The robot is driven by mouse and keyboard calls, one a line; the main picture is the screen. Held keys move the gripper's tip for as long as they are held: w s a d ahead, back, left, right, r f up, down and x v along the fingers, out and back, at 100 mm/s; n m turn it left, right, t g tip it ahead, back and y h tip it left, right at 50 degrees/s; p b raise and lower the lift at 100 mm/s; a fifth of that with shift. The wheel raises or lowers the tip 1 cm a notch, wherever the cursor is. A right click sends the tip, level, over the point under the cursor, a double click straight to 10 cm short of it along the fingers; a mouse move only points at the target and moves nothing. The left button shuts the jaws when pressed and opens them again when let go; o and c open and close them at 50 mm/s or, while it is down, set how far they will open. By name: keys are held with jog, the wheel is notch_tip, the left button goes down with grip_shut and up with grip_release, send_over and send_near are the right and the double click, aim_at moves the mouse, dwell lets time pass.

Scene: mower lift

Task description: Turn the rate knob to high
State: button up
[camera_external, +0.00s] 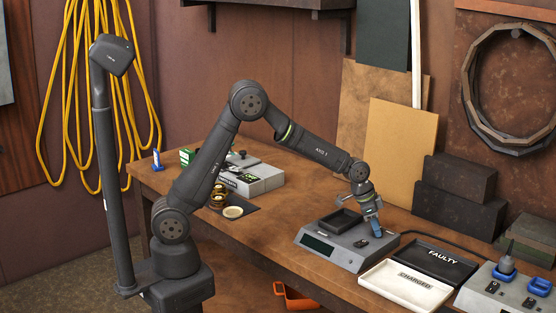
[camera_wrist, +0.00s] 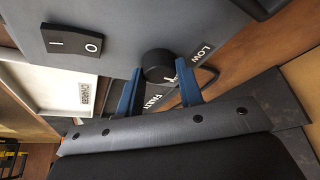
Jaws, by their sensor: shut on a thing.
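The rate knob (camera_wrist: 157,62) is a round black knob on the grey panel of a device. The word LOW (camera_wrist: 201,53) is printed beside it in the wrist view; no HIGH label can be read. A pale mark shows near the knob's edge, but its exact direction is unclear. My gripper (camera_wrist: 160,80) has its two blue fingers on either side of the knob, closed on it.
A black rocker switch (camera_wrist: 72,40) marked I and O sits on the same panel. A white CHARGED tray (camera_external: 380,287) and a black FAULTY tray (camera_external: 470,272) lie to the device's right. A charger with blue parts (camera_external: 510,290) stands beyond.

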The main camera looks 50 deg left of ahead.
jog(key=m+g, duration=0.1)
jog(key=m, duration=0.2)
jog(key=m+g+h, duration=0.1)
jog(key=m, duration=0.1)
jog(key=shift+w+a+m, duration=0.1)
jog(key=shift+w+m, duration=0.05)
jog(key=shift+m, duration=0.25)
jog(key=m+g, duration=0.2)
jog(key=m, duration=0.4)
jog(key=shift+w, duration=0.1)
dwell(0.3)
jog(key=o, duration=1)
jog(key=shift+c, duration=0.2)
jog(key=v, duration=1.7)
jog(key=shift+w+r, duration=0.2)
jog(key=shift+w, duration=0.2)
